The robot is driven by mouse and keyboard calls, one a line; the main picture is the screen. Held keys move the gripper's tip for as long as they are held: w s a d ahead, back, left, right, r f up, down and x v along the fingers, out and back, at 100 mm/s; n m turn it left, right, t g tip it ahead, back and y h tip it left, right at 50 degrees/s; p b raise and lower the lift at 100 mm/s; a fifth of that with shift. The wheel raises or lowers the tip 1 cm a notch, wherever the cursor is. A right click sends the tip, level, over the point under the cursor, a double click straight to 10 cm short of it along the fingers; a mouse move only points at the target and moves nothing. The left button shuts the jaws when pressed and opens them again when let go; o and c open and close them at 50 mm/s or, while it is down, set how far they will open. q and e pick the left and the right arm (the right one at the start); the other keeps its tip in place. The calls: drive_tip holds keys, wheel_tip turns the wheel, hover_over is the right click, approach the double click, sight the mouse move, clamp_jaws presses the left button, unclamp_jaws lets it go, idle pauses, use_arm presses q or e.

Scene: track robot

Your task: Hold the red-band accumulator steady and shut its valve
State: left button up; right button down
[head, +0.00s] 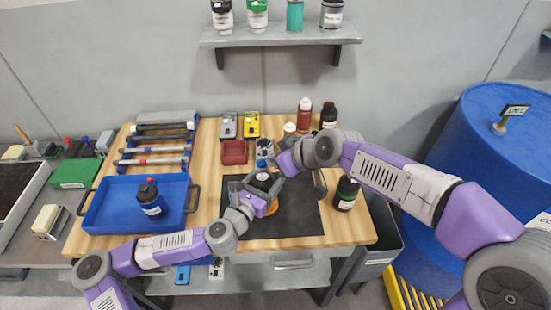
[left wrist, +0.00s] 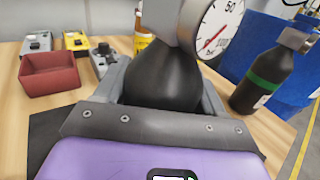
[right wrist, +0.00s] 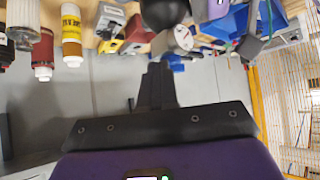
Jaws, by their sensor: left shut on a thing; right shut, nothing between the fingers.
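A black rounded accumulator (left wrist: 160,80) stands between the fingers of my left gripper (head: 261,188) above the dark mat (head: 295,222). In the left wrist view the fingers close on it from both sides. A grey metal head and a white dial gauge (left wrist: 212,30) sit above it. I cannot make out a red band; the fingers and arms cover much of the body. A blue valve handle (head: 262,163) shows at its top. My right gripper (head: 274,164) is shut and empty close beside this handle; its narrow shut fingers (right wrist: 156,80) show in the right wrist view.
A green-band bottle (head: 346,193) stands right of the mat. A red bin (head: 234,152), meters and bottles line the back. A blue drum (head: 490,130) stands at right.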

drive_tip(key=shift+w+d+n+g+y, duration=0.1)
drive_tip(key=shift+w+n+g+y, duration=0.15)
drive_tip(key=shift+n+g+y, duration=0.4)
drive_tip(key=shift+w+n+g+y, duration=0.25)
drive_tip(key=shift+n+g, duration=0.2)
drive_tip(key=shift+n, duration=0.5)
drive_tip(key=shift+w+n+g+y, duration=0.25)
drive_tip(key=shift+w+n+g, duration=0.1)
drive_tip(key=shift+n+g, duration=0.6)
drive_tip(key=shift+w+n+g+y, duration=0.3)
drive_tip(key=shift+n+g, duration=0.35)
drive_tip(key=shift+n, duration=0.5)
idle(1.3)
idle(0.8)
